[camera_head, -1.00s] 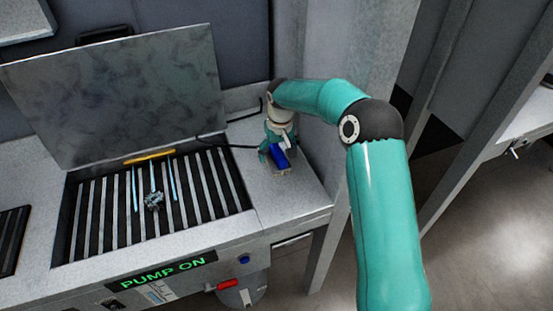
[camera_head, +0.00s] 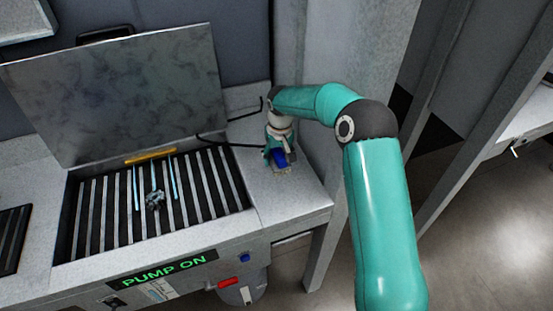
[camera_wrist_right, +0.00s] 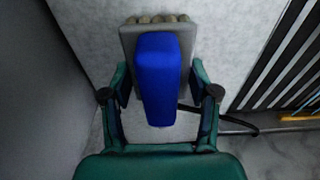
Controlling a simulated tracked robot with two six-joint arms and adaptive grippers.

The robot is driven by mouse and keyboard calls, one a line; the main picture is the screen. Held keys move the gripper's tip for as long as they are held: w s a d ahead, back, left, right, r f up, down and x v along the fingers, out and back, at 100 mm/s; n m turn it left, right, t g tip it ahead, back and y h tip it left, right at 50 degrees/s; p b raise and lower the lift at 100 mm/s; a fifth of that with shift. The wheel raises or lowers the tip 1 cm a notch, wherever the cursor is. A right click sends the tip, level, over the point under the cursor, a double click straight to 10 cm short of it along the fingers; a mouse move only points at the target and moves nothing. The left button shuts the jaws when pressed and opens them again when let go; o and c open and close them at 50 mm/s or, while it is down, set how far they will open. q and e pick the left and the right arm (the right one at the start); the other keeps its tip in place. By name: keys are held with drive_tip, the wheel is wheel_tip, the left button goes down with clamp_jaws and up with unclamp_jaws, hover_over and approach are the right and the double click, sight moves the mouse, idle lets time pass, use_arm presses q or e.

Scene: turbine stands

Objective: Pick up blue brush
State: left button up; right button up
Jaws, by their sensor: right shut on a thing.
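The blue brush (camera_head: 280,157) is on the grey ledge right of the slatted basin in the head view. It has a blue handle and a grey block with tan bristles. In the right wrist view the brush (camera_wrist_right: 160,75) lies between the fingers, with its bristles at the top. My right gripper (camera_head: 278,153) is shut on the brush, with one finger on each side, as the right wrist view (camera_wrist_right: 158,88) also shows. The brush appears to be at the ledge surface; a small gap beneath it cannot be told. My left gripper is not in view.
The slatted basin (camera_head: 102,222) has a raised metal lid (camera_head: 120,90) and blue jets over a small grey part (camera_head: 154,200). A black cable (camera_head: 222,144) runs behind the brush. A grey pillar (camera_head: 335,55) stands close behind my right arm.

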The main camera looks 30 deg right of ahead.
drive_tip(key=shift+r, duration=0.1)
wheel_tip(320, 180, up, 20)
idle(0.5)
